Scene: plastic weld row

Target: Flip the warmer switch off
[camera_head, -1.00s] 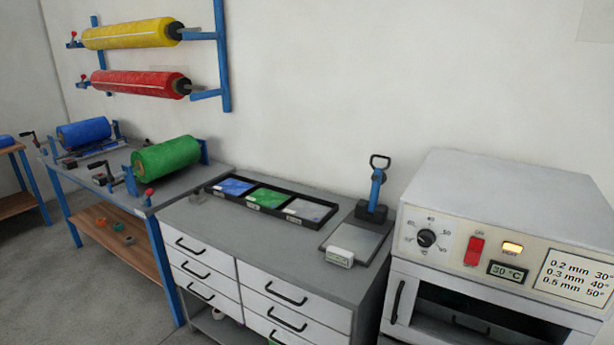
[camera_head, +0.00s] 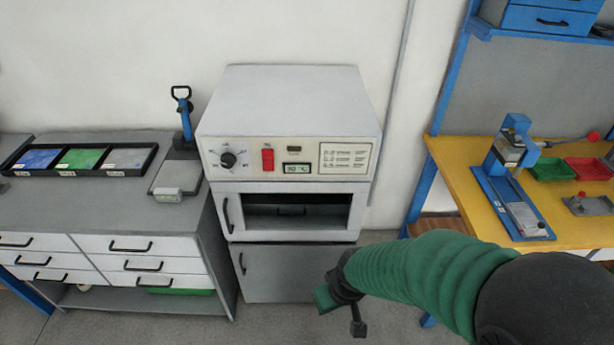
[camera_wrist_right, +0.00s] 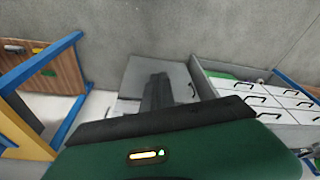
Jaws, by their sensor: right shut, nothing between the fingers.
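The warmer (camera_head: 290,105) is a white box oven with an open front slot, in the middle of the head view. Its red switch (camera_head: 268,160) is on the front panel, between the black dial (camera_head: 228,160) and the small indicator lamp (camera_head: 294,149). The lamp looks dark; the switch is too small to read its tilt. The display (camera_head: 297,169) below the lamp is lit. My right gripper (camera_head: 357,327) is low in front of the warmer, well below the switch and apart from it. It is shut and empty; its dark fingers show in the right wrist view (camera_wrist_right: 158,92). My left gripper is out of view.
A grey drawer bench (camera_head: 60,215) with a tray of film samples (camera_head: 82,158) and a blue-handled tool (camera_head: 184,115) stands left. A yellow table (camera_head: 465,200) with a blue press (camera_head: 510,180) stands right. The floor before the warmer is clear.

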